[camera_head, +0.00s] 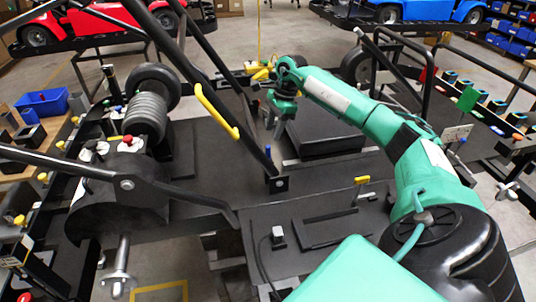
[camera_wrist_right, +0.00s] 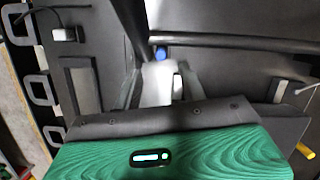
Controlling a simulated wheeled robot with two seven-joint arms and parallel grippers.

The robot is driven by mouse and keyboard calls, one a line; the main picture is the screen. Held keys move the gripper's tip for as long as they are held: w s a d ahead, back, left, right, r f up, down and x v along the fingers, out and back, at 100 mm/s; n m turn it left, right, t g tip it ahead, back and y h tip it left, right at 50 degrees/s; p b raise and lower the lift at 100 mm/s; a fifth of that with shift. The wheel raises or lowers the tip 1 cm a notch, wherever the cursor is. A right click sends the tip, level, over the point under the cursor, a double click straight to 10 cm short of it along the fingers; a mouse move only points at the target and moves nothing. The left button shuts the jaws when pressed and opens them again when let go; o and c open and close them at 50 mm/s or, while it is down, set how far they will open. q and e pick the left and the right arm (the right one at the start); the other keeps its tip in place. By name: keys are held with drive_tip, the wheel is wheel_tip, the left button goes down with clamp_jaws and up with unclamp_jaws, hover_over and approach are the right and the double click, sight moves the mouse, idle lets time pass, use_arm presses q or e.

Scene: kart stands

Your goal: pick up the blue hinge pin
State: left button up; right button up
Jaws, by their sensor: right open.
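A small blue pin head (camera_head: 268,151) shows in the head view on the black bar near the middle of the kart frame. In the right wrist view a blue pin head (camera_wrist_right: 160,54) shows just beyond the fingers, beside a dark bar; its shaft is hidden. My right gripper (camera_head: 279,132) points down a little above and beside the pin in the head view. In the right wrist view the gripper (camera_wrist_right: 160,90) is open, with a pale shape between the fingers. I cannot tell whether it touches the pin. My left gripper is not in view.
A black bar with a yellow grip (camera_head: 216,110) slopes down close to my right gripper. A black spring (camera_head: 148,116) and colored knobs stand at the left. A yellow handle (camera_head: 361,181) stands on the deck. A red kart (camera_head: 95,18) and a blue kart (camera_head: 425,10) are behind.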

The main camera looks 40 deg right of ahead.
sight(268, 146)
drive_tip(key=p+x, duration=0.3)
drive_tip(key=x, duration=0.1)
drive_tip(key=shift+a+f, duration=0.15)
drive_tip(key=shift+f, duration=0.05)
drive_tip(key=shift+w+f, duration=0.15)
drive_tip(key=shift+f, duration=0.35)
clamp_jaws()
